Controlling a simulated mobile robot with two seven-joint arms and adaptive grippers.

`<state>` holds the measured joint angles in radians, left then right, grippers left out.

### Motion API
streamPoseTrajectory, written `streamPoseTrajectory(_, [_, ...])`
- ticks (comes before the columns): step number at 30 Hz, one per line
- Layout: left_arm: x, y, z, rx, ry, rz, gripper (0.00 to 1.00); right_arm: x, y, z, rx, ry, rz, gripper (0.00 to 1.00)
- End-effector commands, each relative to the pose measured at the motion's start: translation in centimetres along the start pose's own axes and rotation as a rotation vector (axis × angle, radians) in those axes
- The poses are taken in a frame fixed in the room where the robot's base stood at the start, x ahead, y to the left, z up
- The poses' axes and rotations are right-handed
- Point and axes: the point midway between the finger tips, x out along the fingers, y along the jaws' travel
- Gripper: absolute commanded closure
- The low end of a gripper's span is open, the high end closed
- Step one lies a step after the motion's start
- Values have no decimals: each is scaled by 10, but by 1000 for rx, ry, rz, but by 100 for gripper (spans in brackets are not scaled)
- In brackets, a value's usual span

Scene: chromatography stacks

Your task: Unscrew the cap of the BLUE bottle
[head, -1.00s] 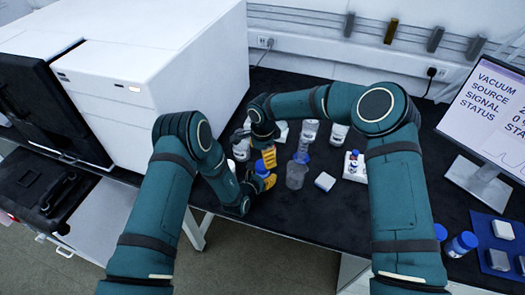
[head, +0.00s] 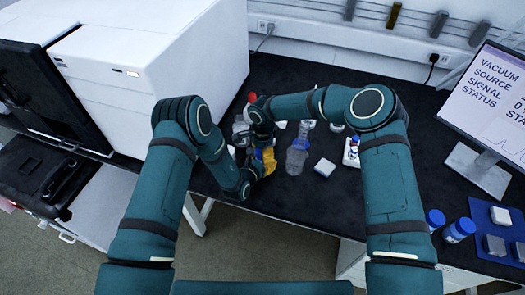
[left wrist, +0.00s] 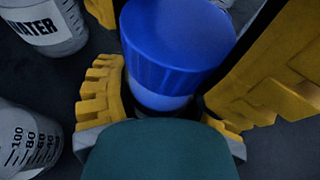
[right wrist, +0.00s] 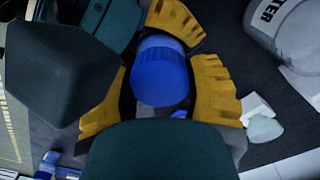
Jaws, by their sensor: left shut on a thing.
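The blue-capped bottle stands upright between my left gripper's yellow fingers (left wrist: 160,112); its blue cap (left wrist: 175,45) fills the middle of the left wrist view. My left gripper is shut on the bottle below the cap. The cap (right wrist: 160,72) also shows in the right wrist view, between my right gripper's yellow fingers (right wrist: 158,98). These stand apart either side of the cap, with dark gaps visible, so the right gripper looks open. In the head view the two grippers meet, the right one (head: 267,155) above the left one (head: 254,170), and hide the bottle.
A bottle marked WATER (left wrist: 42,20) and a graduated vessel (left wrist: 22,140) stand close by. Clear glassware (head: 297,155), a white block (head: 325,167) and a small vial rack (head: 352,160) are to the right. A large white instrument (head: 170,80) bounds the left.

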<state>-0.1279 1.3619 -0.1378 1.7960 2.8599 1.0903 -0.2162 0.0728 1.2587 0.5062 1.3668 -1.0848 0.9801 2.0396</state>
Motion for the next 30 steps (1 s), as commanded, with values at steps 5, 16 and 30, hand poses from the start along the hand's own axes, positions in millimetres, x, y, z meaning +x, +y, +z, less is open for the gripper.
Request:
streamPoseTrajectory(5, [0,0,0,0,-1,0,100,0,0,0,-21,0,0,93])
streamPoseTrajectory(16, [0,0,0,0,-1,1,100,-1,0,0,-523,2,0,93])
streamPoseTrajectory(30, [0,0,0,0,-1,1,100,-1,0,0,-1164,1,0,93])
